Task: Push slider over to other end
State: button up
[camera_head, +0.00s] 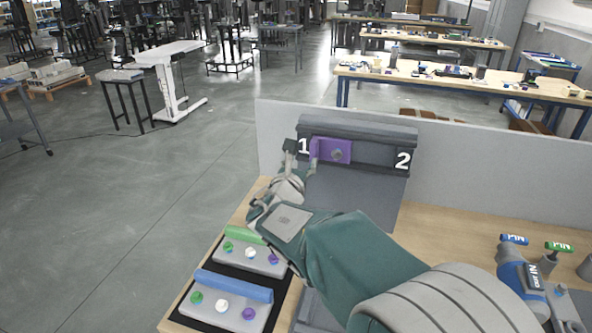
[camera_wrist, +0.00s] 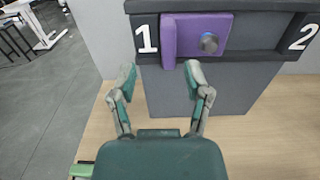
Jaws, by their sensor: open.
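The purple slider (camera_head: 334,150) sits in a dark rail (camera_head: 372,155) near the end marked 1, on the left. The end marked 2 is on the right. The slider also shows in the wrist view (camera_wrist: 203,38), with a round grey knob on its face and a raised purple edge at its left. My gripper (camera_wrist: 160,78) is open and empty. Its right fingertip is close to the slider's lower left edge, and its left fingertip is left of the slider below the 1. I cannot tell whether the right finger touches the slider. In the head view my gripper (camera_head: 300,160) partly hides the rail's left end.
A grey panel (camera_head: 480,185) stands behind the rail on the wooden table (camera_head: 450,228). Two button boxes with a green bar (camera_head: 243,235) and a blue bar (camera_head: 234,285) are at the table's left. A grey-blue valve assembly (camera_head: 520,275) is at the right.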

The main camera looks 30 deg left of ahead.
jog(key=v, duration=0.3)
jog(key=shift+s+d, duration=0.1)
jog(key=shift+s, duration=0.25)
dwell(0.4)
